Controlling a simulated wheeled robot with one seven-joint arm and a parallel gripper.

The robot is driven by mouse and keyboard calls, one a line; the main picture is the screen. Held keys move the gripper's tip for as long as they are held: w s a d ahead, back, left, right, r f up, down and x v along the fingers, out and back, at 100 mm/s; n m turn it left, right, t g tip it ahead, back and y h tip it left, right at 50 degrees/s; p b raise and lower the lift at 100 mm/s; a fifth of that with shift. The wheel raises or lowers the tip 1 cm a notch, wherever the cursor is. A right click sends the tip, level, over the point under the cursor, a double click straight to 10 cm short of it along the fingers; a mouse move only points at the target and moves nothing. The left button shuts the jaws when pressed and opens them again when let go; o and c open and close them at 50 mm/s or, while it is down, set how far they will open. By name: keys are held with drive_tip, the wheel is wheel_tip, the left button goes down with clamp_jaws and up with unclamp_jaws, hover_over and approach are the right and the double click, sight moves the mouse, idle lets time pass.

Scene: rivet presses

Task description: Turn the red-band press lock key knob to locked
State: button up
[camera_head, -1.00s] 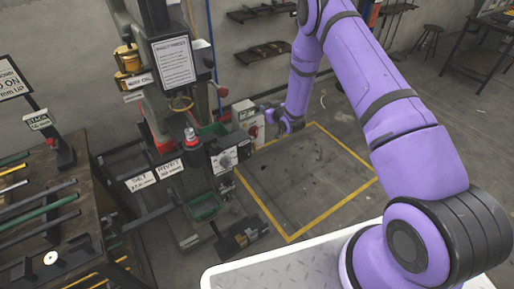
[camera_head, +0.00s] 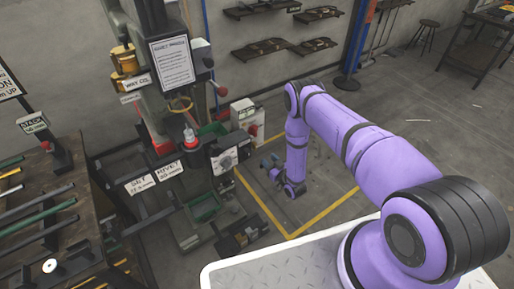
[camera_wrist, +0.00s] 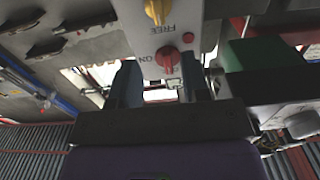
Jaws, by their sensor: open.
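The press (camera_head: 165,105), with a red part low on its column, stands at the left in the head view. A white control box (camera_head: 243,113) with a red knob (camera_head: 253,130) stands beside it. In the wrist view, an upside-down white panel (camera_wrist: 185,40) carries a yellow knob (camera_wrist: 158,10) near the word FREE and a red knob (camera_wrist: 167,59) near ON. I cannot tell for sure which is the lock key knob. My gripper (camera_head: 270,165) is open and empty, below and right of the box; its fingers (camera_wrist: 162,82) frame the red knob in the wrist view, apparently without touching it.
A dark green block (camera_wrist: 247,55) is close to the right finger in the wrist view. A grey dial box (camera_head: 230,155) juts from the press front. A rack of bars (camera_head: 40,215) is at the left. Yellow-marked floor (camera_head: 325,175) is open at the right.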

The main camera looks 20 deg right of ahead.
sight(256, 146)
drive_tip(key=x, duration=1)
clamp_jaws()
